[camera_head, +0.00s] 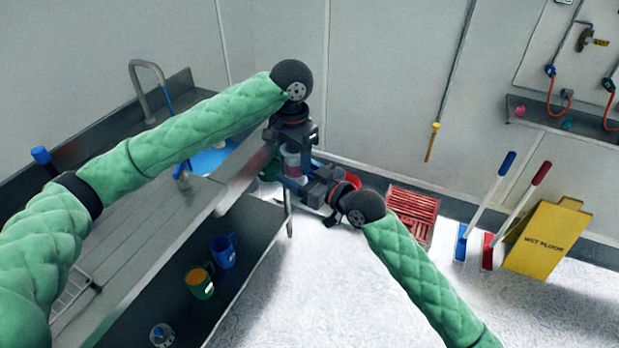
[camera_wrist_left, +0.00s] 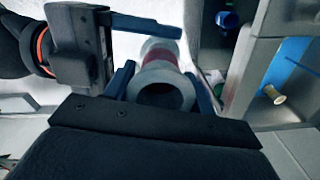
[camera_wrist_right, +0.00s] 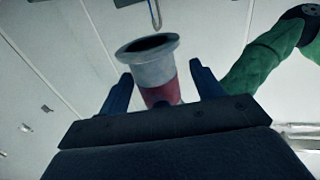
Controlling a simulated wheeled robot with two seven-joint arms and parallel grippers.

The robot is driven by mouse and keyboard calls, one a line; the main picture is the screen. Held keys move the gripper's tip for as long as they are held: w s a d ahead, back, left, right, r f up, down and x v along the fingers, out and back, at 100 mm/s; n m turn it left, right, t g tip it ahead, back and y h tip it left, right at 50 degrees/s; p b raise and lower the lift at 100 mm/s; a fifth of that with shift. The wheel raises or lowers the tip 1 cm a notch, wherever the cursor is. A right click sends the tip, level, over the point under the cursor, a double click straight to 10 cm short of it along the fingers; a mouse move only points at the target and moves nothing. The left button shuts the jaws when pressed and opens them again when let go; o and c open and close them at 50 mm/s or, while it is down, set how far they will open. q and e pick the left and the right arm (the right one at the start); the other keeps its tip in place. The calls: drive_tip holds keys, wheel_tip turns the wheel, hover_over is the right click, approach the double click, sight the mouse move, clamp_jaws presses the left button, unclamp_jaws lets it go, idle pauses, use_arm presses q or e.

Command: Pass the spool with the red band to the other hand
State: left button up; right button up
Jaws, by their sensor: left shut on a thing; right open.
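The spool with the red band (camera_head: 292,160) is a pale grey flanged spool held in the air beside the sink counter. In the left wrist view its red band (camera_wrist_left: 160,57) lies beyond the near flange, between the fingers of my left gripper (camera_wrist_left: 162,88), which is shut on it. My right gripper (camera_wrist_right: 162,88) is open around the spool; in the right wrist view the red band (camera_wrist_right: 161,92) shows between its two fingers, with gaps at the sides. In the head view the grippers partly hide the spool.
Another spool (camera_wrist_left: 274,95) lies on blue in the left wrist view. A red crate (camera_head: 412,215) and yellow floor sign (camera_head: 545,238) stand at right.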

drive_tip(key=shift+x, duration=0.75)
drive_tip(key=c, duration=1.2)
use_arm(q)
drive_tip(key=o, duration=1.2)
drive_tip(key=shift+r, duration=0.1)
